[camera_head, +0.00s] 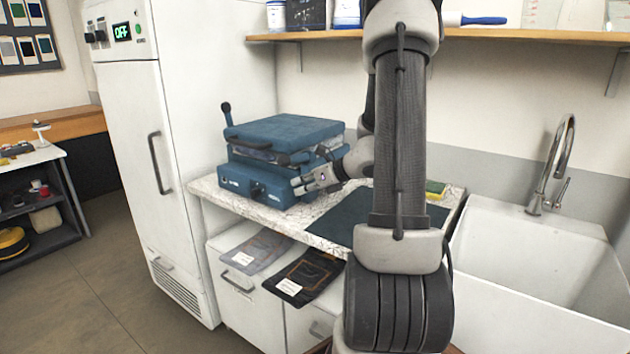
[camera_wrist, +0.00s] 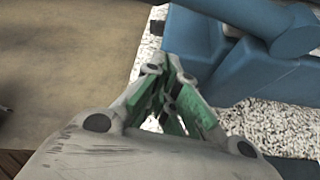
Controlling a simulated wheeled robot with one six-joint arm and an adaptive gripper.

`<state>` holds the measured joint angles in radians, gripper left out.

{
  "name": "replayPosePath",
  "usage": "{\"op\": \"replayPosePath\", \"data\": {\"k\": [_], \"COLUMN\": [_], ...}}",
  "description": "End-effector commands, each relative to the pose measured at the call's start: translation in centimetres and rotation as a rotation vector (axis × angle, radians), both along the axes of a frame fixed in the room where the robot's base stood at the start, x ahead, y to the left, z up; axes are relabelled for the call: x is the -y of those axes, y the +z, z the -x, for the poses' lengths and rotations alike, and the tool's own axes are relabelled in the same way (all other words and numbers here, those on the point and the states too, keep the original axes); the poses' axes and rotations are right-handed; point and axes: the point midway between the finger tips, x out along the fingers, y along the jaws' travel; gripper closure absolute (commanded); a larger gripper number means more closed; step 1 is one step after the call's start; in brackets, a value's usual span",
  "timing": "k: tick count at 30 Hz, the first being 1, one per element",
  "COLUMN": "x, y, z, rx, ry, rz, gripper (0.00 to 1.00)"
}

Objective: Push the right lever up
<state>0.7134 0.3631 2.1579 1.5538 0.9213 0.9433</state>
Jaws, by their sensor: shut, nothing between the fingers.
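A blue press (camera_head: 262,180) with a padded top plate stands on the speckled counter, and blue parts of it show at the upper right of the wrist view (camera_wrist: 205,45). A lever with a black knob (camera_head: 226,108) stands upright at its left side. A dark rod-like part (camera_head: 322,152) shows at its right side, partly hidden by my gripper; I cannot tell for sure that it is the right lever. My gripper (camera_head: 304,186) is shut and empty, close to the press's right front corner. In the wrist view its green-padded fingers (camera_wrist: 168,85) are together; I cannot tell whether they touch the press.
The speckled counter (camera_head: 215,190) carries a dark mat (camera_head: 330,228) and a yellow-green sponge (camera_head: 435,187). A white cabinet (camera_head: 150,150) with an OFF display stands left. A sink (camera_head: 530,270) with a faucet is right. A wooden shelf (camera_head: 540,34) hangs above.

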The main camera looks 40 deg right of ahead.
Motion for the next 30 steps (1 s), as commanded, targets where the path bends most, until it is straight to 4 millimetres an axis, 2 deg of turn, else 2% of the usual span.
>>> {"op": "replayPosePath", "data": {"k": [1,3,10,30], "x": [-0.5,-0.1,0.1,0.1], "y": [-0.6,1.2,3.3,4.0], "z": [-0.7,-1.0,-1.5,-1.5], "rx": [-0.002,0.006,0.002,-0.014], "ry": [0.003,0.000,0.000,0.000], "rz": [-0.001,0.006,0.002,-0.038], "gripper": [1.00,1.00,1.00,1.00]}}
